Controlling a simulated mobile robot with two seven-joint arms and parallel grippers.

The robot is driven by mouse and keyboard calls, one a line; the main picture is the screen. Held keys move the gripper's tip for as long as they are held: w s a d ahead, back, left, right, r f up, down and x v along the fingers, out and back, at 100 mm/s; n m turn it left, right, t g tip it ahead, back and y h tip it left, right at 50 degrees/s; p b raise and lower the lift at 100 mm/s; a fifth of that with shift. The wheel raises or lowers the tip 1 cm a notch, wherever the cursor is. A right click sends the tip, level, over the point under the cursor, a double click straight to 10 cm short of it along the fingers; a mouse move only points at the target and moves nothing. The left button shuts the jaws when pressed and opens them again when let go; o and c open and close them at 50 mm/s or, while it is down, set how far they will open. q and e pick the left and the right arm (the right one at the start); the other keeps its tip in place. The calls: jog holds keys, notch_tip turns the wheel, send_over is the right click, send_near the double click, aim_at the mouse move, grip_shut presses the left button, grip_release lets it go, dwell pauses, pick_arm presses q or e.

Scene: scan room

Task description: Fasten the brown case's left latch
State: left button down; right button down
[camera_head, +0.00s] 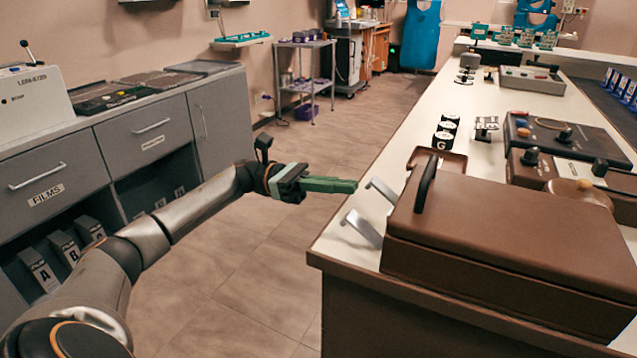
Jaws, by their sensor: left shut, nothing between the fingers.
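The brown case (520,235) sits on the near end of the counter with its lid down. A black handle (425,183) stands at its left edge. Two silver latches stick out from its left-facing side, tilted outward and not flat against it: a farther latch (382,190) and a nearer latch (362,228). I cannot tell for sure which is the case's left latch. My left gripper (355,186) has green fingers, shut and empty, pointing right. Its tips are just left of the farther latch, with contact unclear. My right gripper is not in view.
The counter (400,130) carries black lettered blocks (445,135), a knobbed brown console (560,145) and a grey device (532,80) beyond the case. Grey cabinets (70,165) stand at the left. The tiled floor (235,270) between is clear.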

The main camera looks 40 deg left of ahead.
pick_arm(q)
jog(key=shift+w+d+r, duration=0.1)
jog(key=shift+w+d, duration=0.05)
jog(key=shift+d, duration=0.5)
jog(key=shift+r, duration=0.15)
jog(key=shift+r+y+p, duration=0.2)
jog(key=shift+y+p, duration=0.1)
jog(key=shift+y, duration=0.1)
jog(key=shift+r+y+p, duration=0.3)
jog(key=shift+r, duration=0.05)
jog(key=shift+r, duration=0.1)
